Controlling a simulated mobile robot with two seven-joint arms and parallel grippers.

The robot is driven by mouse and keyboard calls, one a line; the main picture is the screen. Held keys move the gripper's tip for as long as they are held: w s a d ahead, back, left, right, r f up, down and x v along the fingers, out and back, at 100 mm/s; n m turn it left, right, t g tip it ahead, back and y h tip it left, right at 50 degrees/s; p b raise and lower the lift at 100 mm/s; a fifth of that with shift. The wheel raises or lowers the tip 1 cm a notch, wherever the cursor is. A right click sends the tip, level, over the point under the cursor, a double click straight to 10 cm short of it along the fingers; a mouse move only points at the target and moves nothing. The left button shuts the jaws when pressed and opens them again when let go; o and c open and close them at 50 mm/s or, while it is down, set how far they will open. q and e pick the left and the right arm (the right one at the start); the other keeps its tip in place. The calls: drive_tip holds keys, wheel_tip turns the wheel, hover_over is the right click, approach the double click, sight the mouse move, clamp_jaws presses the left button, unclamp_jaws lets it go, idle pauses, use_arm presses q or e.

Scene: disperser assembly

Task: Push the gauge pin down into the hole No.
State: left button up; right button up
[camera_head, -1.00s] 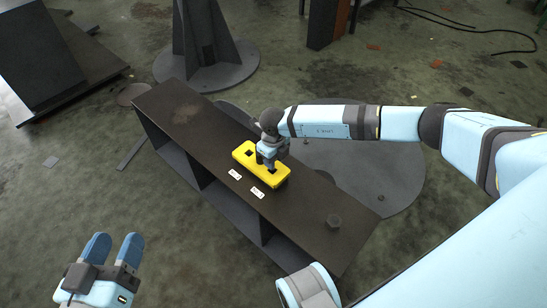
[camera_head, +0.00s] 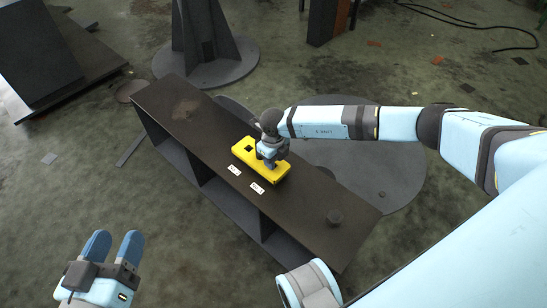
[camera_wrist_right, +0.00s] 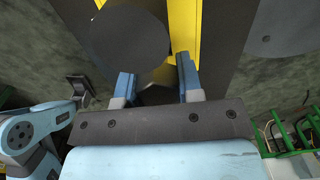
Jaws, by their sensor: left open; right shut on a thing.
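The yellow block (camera_head: 243,156) lies on the dark shelf's top (camera_head: 310,200) and has a dark square hole (camera_head: 249,149) in its left part. My right gripper (camera_head: 269,165) is at the right part of the block, over its other hole, and hides it. In the right wrist view its fingers (camera_wrist_right: 156,82) are shut on a dark piece (camera_wrist_right: 155,95), probably the gauge pin, mostly hidden. How deep it sits cannot be told. A large dark disc (camera_wrist_right: 122,38) covers part of the yellow block there. My left gripper (camera_head: 113,247) is open and empty at lower left.
Two small white labels (camera_head: 234,170) (camera_head: 257,188) lie in front of the block; their text is unreadable. A dark round-based stand (camera_head: 208,65) is behind the shelf.

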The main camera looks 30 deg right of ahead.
use_arm(q)
drive_tip(key=shift+f+b, duration=0.45)
drive_tip(key=shift+f, duration=0.1)
use_arm(e)
drive_tip(key=shift+f, duration=0.9)
drive_tip(key=o, duration=1.2)
drive_tip(key=shift+c, duration=0.2)
use_arm(q)
wheel_tip(320, 180, up, 7)
drive_tip(key=n+t+p, duration=0.1)
drive_tip(key=t+p, duration=0.2)
drive_tip(key=p, duration=0.2)
drive_tip(key=shift+s+a, duration=0.15)
drive_tip(key=shift+a, duration=0.05)
use_arm(e)
wheel_tip(320, 180, up, 14)
drive_tip(key=shift+f, duration=0.1)
drive_tip(key=shift+s, duration=0.1)
